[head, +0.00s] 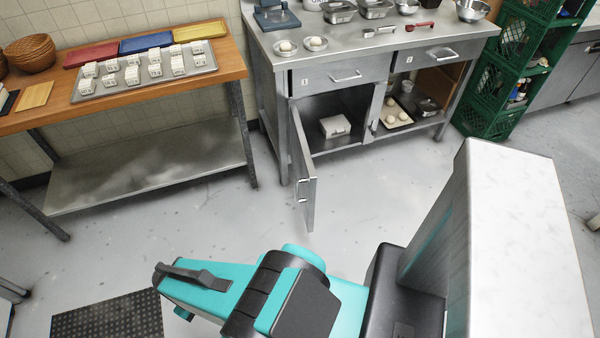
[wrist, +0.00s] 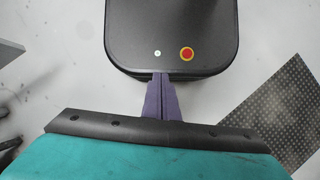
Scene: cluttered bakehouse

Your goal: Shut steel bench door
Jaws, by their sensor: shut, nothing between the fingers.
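The steel bench (head: 345,45) stands at the back centre, with two drawers above two compartments. Its left door (head: 306,165) is swung wide open toward me, hinged at the compartment's left side. A bar handle (head: 302,191) is on the door. The left compartment is exposed, with a white box (head: 335,126) inside. The right compartment also shows its inside, with a tray of pale dough balls (head: 394,113). My gripper (wrist: 161,78) shows in the wrist view, its purple fingers together and empty, over my own black base. I cannot make out its fingers in the head view.
A wooden table (head: 232,68) with a tray of labelled white blocks (head: 80,95) stands left. Green crates (head: 492,97) are stacked right of the bench. A dark floor mat (head: 110,316) lies front left. The floor before the door is clear.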

